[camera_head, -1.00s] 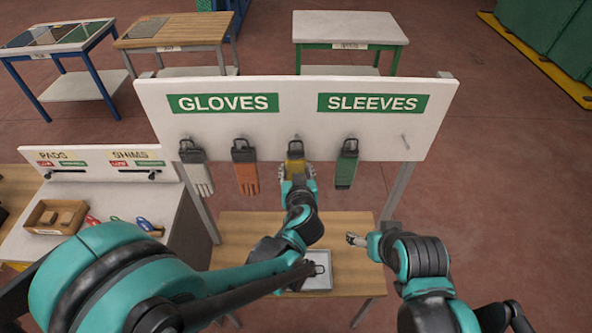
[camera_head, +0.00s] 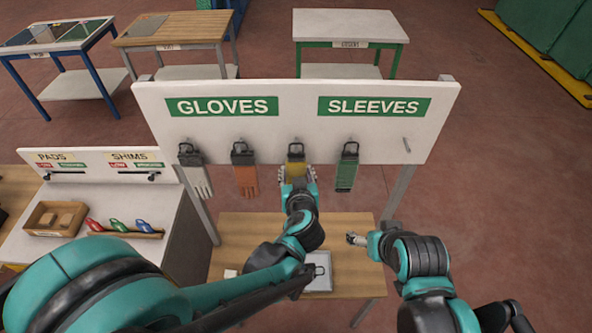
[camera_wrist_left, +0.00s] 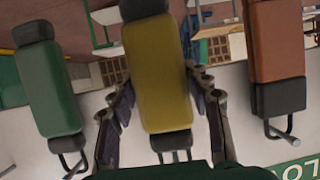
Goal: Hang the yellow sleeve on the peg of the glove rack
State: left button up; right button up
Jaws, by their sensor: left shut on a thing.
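The yellow sleeve (camera_head: 296,168), with a dark clip and wire loop at its top, is upright in front of the white glove rack (camera_head: 300,127). My left gripper (camera_head: 297,178) is shut on it, fingers on both sides. In the left wrist view the yellow sleeve (camera_wrist_left: 157,75) sits between the left fingers (camera_wrist_left: 160,115). Its loop is at a peg (camera_head: 296,140) under the gap between the two signs; whether the loop is around the peg I cannot tell. My right gripper (camera_head: 356,239) is above the wooden table, away from the rack; its jaws are too small to read.
A white glove (camera_head: 198,180) and an orange glove (camera_head: 247,180) hang to the left, a green sleeve (camera_head: 346,175) close on the right. A bare peg (camera_head: 407,146) is at the far right. A grey tray (camera_head: 320,286) is on the wooden table (camera_head: 350,275) below.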

pick_arm(q)
jog(key=s, duration=0.6)
jog(key=shift+s, duration=0.4)
pick_arm(e)
jog(key=shift+s+r, duration=0.1)
jog(key=shift+s, duration=0.4)
pick_arm(q)
jog(key=shift+s+a, duration=0.1)
pick_arm(e)
jog(key=shift+s, duration=0.1)
